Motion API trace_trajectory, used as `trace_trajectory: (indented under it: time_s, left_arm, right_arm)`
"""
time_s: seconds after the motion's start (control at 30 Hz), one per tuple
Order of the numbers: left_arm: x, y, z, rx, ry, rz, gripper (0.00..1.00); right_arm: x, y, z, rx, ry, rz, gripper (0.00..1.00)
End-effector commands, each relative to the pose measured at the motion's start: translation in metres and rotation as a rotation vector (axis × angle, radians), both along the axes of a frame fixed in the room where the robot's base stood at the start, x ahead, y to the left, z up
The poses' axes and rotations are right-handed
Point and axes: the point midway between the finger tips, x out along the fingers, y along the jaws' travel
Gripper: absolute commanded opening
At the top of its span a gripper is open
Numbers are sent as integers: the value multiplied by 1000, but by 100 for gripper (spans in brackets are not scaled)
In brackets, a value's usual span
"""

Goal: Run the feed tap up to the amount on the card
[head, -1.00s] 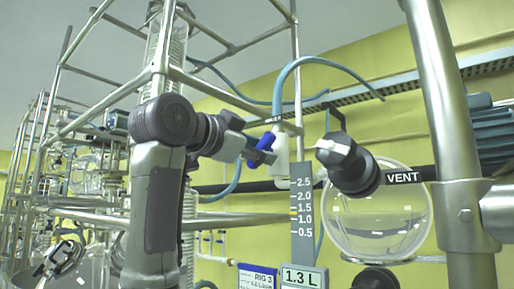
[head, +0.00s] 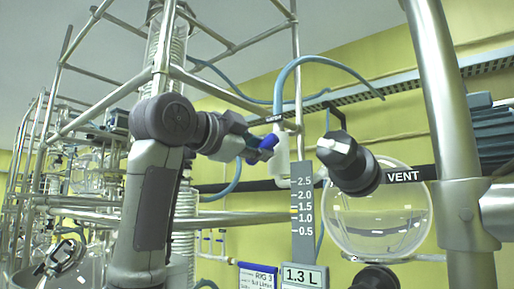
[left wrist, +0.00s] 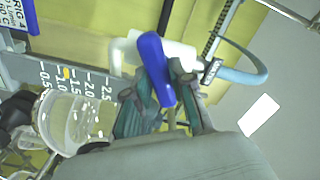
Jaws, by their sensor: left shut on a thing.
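The feed tap has a blue handle (head: 264,148) beside a white tap body (head: 281,158) with a blue-grey hose above. The blue handle (left wrist: 155,66) also shows tilted in the left wrist view. My left gripper (head: 252,149) is shut on the handle; its fingers (left wrist: 160,102) hide the handle's lower part. The card (head: 304,277) reads 1.3 L. Above it, a grey scale (head: 303,240) is marked 0.5 to 2.5, with a yellow mark between 1.0 and 1.5. My right gripper is not in view.
A black fitting with a pale end (head: 350,163) and a VENT label (head: 402,177) stands just right of the scale. A thick metal post (head: 445,130) rises at the right. Frame tubes (head: 215,88) and a glass coil (head: 158,50) crowd the left.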

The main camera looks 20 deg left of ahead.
Motion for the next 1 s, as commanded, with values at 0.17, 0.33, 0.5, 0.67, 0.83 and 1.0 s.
trace_trajectory:
  time_s: [0.17,0.33,0.5,0.67,0.83,1.0]
  left_arm:
    - [1,1,-1,153,-52,5,0]
    - [1,1,-1,288,-101,3,0]
    - [1,1,-1,400,-141,3,0]
    - [0,1,-1,476,-170,2,0]
    - [0,0,-1,528,-189,3,0]
    - [0,0,-1,549,-198,3,0]
  right_arm:
    - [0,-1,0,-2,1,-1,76]
    - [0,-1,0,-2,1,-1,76]
    - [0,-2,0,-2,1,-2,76]
    - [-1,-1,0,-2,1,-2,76]
    - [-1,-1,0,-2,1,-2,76]
    - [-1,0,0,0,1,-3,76]
